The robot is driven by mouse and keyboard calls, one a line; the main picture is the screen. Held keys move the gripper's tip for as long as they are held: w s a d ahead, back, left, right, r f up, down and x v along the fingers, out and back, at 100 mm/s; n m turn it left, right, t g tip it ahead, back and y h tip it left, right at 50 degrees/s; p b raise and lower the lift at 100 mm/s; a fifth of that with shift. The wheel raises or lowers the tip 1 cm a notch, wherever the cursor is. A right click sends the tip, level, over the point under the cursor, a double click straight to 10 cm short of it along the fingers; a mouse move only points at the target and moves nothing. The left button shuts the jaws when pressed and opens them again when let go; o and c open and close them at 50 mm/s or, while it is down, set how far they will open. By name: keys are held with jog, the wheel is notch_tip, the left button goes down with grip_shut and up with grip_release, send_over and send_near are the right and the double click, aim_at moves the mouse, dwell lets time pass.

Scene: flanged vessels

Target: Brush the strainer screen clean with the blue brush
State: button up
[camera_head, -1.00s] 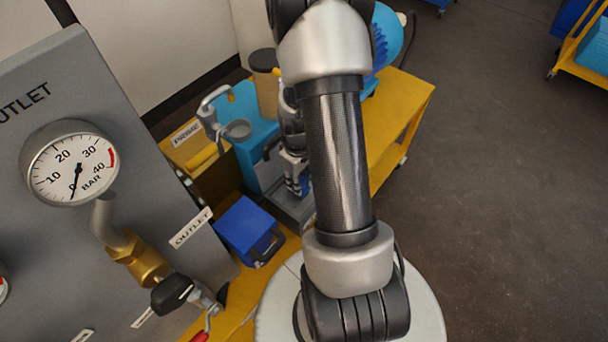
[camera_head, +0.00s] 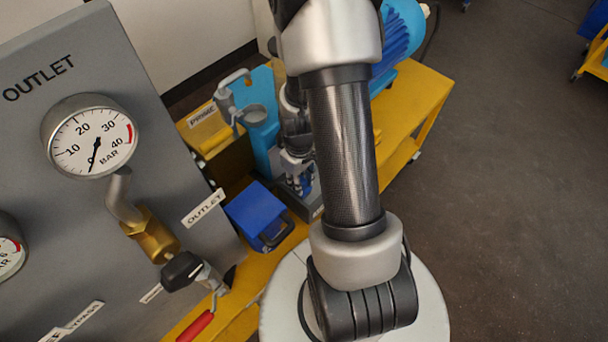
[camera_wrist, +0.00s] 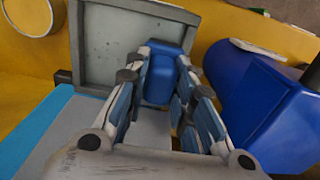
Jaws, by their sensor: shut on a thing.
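My gripper (camera_wrist: 168,66) is shut on a blue block (camera_wrist: 162,85) in the wrist view, which looks like the body of the blue brush. Bristles are not visible. The fingers point into a shallow grey square tray (camera_wrist: 92,42), with the blue block in front of its floor. In the head view my gripper (camera_head: 300,182) is low over the tray area, half hidden by my own arm. I cannot make out the strainer screen for certain in either view.
A blue box (camera_head: 257,213) with a dark handle stands beside the tray on the yellow bench (camera_head: 410,100). A blue motor (camera_head: 402,35) stands behind my arm.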

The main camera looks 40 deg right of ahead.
jog(key=shift+d, duration=0.15)
jog(key=shift+w+d+r, duration=0.1)
jog(key=shift+w+d, duration=0.05)
jog(key=shift+d, duration=0.85)
jog(key=shift+w+d, duration=0.15)
jog(key=shift+d, duration=0.8)
jog(key=shift+d, duration=0.1)
jog(key=shift+w+d, duration=0.1)
jog(key=shift+d, duration=1.6)
jog(key=shift+a, duration=0.1)
jog(key=shift+a, duration=1.85)
